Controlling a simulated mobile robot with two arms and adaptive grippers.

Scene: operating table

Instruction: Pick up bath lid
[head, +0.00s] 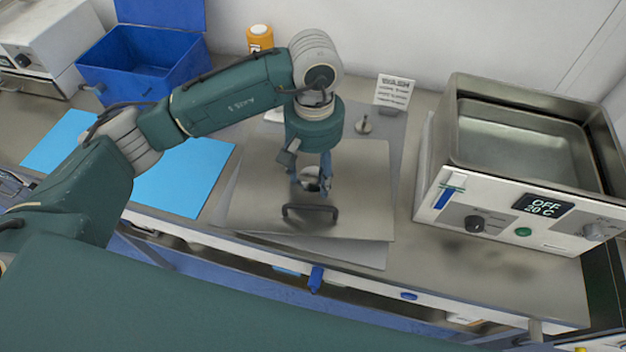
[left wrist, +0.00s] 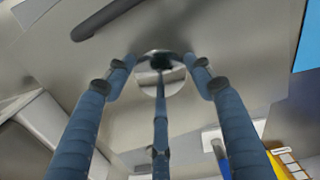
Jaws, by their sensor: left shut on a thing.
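A flat grey metal bath lid (head: 360,190) with a dark bar handle (head: 310,213) lies on the bench in the head view. The handle also shows at the upper left in the left wrist view (left wrist: 105,18). My left gripper (head: 311,182) points down over the lid, behind the handle and apart from it. Its fingers are closed in around a small shiny round metal piece (left wrist: 172,84) with a dark centre. I cannot tell whether this piece rests on the plate or is part of it. My right gripper is not in view.
An open steel water bath (head: 520,140) with a display reading OFF stands at the right. A similar small metal piece (head: 363,124) stands behind the lid. A blue box (head: 140,70), blue sheet (head: 190,170), orange bottle (head: 260,38) and sign (head: 394,90) are around it.

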